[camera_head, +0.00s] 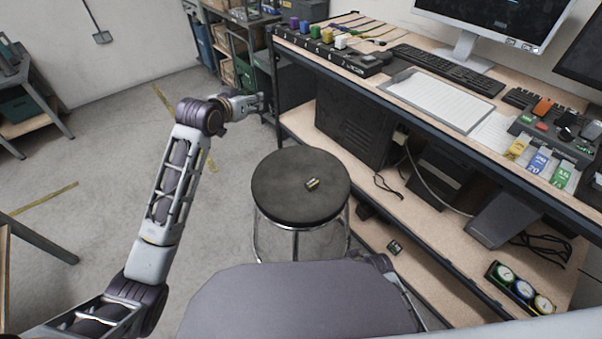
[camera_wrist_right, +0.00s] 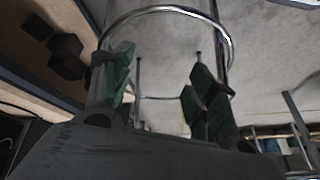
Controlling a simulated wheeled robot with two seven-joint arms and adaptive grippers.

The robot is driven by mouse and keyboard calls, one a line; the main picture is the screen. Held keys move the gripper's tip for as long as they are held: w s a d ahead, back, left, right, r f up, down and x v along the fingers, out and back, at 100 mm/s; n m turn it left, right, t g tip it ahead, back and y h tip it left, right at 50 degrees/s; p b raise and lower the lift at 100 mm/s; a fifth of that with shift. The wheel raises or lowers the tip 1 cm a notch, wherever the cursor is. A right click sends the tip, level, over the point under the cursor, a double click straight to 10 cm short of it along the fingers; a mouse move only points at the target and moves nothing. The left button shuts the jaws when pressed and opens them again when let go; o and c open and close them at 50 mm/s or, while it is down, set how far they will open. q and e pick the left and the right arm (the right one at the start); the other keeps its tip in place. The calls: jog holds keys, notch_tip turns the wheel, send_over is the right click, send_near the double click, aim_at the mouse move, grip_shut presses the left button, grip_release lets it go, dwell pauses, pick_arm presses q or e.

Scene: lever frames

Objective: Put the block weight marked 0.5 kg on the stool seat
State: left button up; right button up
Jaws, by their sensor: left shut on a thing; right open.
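The round dark stool seat (camera_head: 285,205) is in the middle of the head view. A small dark and brass-coloured object (camera_head: 312,184) lies on it; its marking is too small to read. My left gripper (camera_head: 258,103) is beyond and left of the stool, near the desk's left end. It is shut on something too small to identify. I cannot make out a 0.5 kg marking anywhere. My right gripper (camera_wrist_right: 160,85) is open and empty in the right wrist view, with the stool's metal ring and legs beyond its fingers.
The desk (camera_head: 440,115) runs along the right, with a keyboard (camera_head: 447,70), coloured blocks on a black stand (camera_head: 335,52) and coloured tags (camera_head: 540,160). A black box (camera_head: 350,130) and round gauges (camera_head: 522,289) are on the lower shelf. The floor left of the stool is clear.

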pick_arm(q)
jog(key=s+d+f+m+g+h, duration=0.4)
jog(key=s+d+f+m+h, duration=0.2)
jog(key=d+f, duration=0.4)
jog(key=shift+d+m+g+p, duration=0.3)
jog(key=shift+d+p, duration=0.05)
jog(key=shift+d, duration=0.05)
pick_arm(e)
jog(key=s+d+f+g+h, duration=0.1)
jog(key=s+d+f, duration=0.1)
jog(key=s+f, duration=0.3)
jog(key=s+d+f+g, duration=0.1)
jog(key=s+d+f, duration=0.2)
jog(key=f, duration=0.6)
jog(key=shift+s+d+f+h, duration=0.15)
jog(key=shift+s+f+h, duration=0.2)
jog(key=shift+s, duration=0.6)
jog(key=shift+r, duration=0.1)
